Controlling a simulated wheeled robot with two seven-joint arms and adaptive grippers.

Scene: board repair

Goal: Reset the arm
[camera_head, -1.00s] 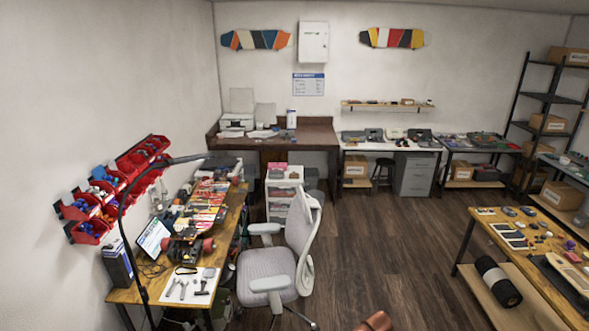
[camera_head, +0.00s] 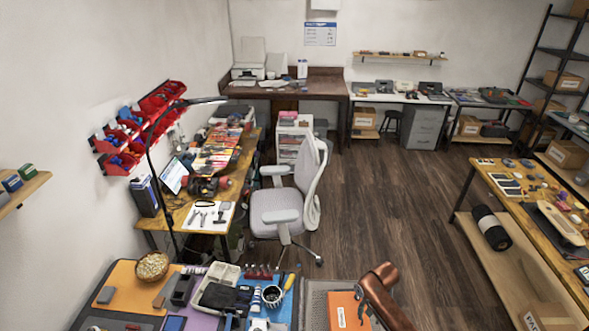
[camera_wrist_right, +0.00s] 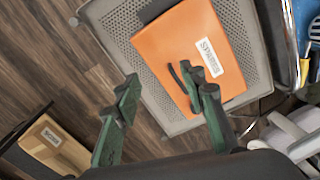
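My right arm, copper-coloured, comes in at the bottom of the head view, right of centre. In the right wrist view my right gripper (camera_wrist_right: 162,90) has two green fingers spread apart with nothing between them. Below the fingers is an orange box (camera_wrist_right: 172,50) with a white label, lying on a grey perforated surface (camera_wrist_right: 128,18). The same orange box (camera_head: 343,312) shows at the bottom of the head view, left of my arm. I cannot tell the exact height of the fingers above it. My left arm and gripper are out of view.
A workbench with a purple and orange mat (camera_head: 130,277), a bowl (camera_head: 152,266) and tools stands in front. A grey office chair (camera_head: 277,209) is beyond it. A wooden table (camera_head: 510,210) is at the right. Open wooden floor (camera_head: 385,200) lies between.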

